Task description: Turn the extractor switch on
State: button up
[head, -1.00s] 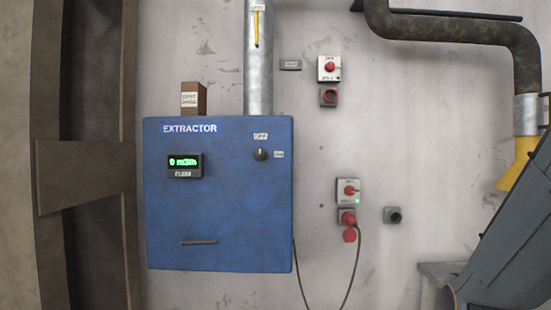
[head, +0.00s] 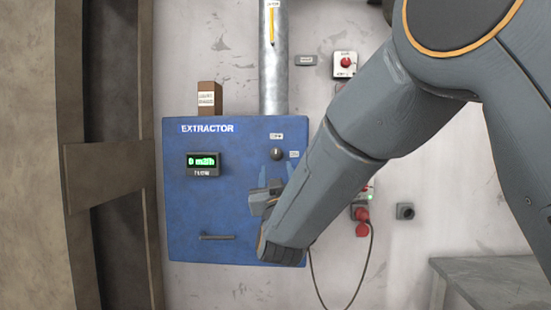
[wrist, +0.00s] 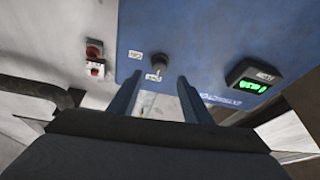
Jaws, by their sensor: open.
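The extractor is a blue wall cabinet (head: 235,215) with a white EXTRACTOR label. Its switch is a dark round knob (head: 277,153) at the upper right of the cabinet front. The knob's light mark points up toward the upper label (head: 275,136), which looks like OFF; another small label sits to its right. The knob also shows in the wrist view (wrist: 158,61), just beyond the fingertips. My gripper (head: 274,179) is open and empty, just below the knob in the head view. In the wrist view my gripper (wrist: 157,85) has its fingers spread either side of the knob's line, apparently not touching it.
A green-lit display (head: 202,160) reads about 0 m3/h at the cabinet's left. A metal duct (head: 274,75) and a brown box (head: 209,98) are above the cabinet. Red switches (head: 345,63) and a grey socket (head: 405,211) are on the wall at right. A grey table (head: 490,270) stands lower right.

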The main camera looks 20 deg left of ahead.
aim_at(276, 156)
jog(key=p+x, duration=0.2)
jog(key=x, duration=0.5)
jog(key=shift+w, duration=0.15)
jog(key=shift+a, duration=0.1)
jog(key=c, duration=1.1)
jog(key=shift+o, duration=0.2)
